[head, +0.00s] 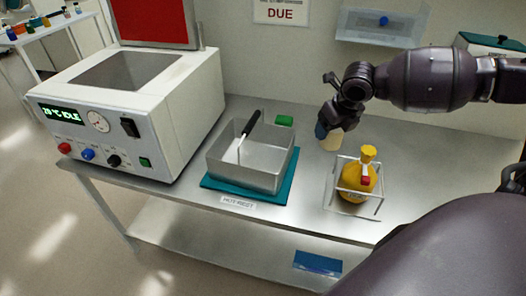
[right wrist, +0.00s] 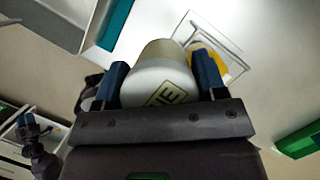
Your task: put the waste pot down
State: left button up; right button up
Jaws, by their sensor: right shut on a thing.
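My right gripper (head: 324,131) is shut on the waste pot (head: 332,140), a cream-white pot that hangs over the back right of the steel bench. In the right wrist view the pot (right wrist: 158,78) lies between the two blue fingers, with part of a dark-lettered label showing. Its base is hidden, but it looks clear of the bench top (head: 312,118). In the right wrist view, a dark jointed shape with a blue tip (right wrist: 29,127) stands at the left edge. It looks like my left gripper, its jaws unclear.
A yellow bottle (head: 355,185) stands in a wire frame just in front of the pot. A metal tray (head: 262,180) on a teal mat (head: 225,188) is to the left, with a green block (head: 284,120) behind. A white bath unit (head: 185,105) fills the bench's left end.

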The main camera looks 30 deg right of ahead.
jog(key=w+a+b, duration=0.3)
jog(key=w+a, duration=0.7)
jog(key=w, duration=0.3)
jog(key=f, duration=0.4)
jog(key=f+b, duration=0.1)
jog(key=f, duration=0.3)
jog(key=f+b, duration=0.1)
jog(key=f, duration=0.2)
jog(key=shift+w+a+f, duration=0.15)
jog(key=shift+w+f, duration=0.1)
jog(key=shift+f, duration=0.15)
jog(key=shift+w, duration=0.1)
pick_arm(q)
jog(key=f, duration=0.2)
jog(key=w+f, duration=0.1)
jog(key=shift+d+f, duration=0.25)
jog(key=shift+d, duration=0.1)
pick_arm(e)
jog(key=shift+r, duration=0.15)
jog(key=shift+f, duration=0.5)
jog(key=shift+f, duration=0.1)
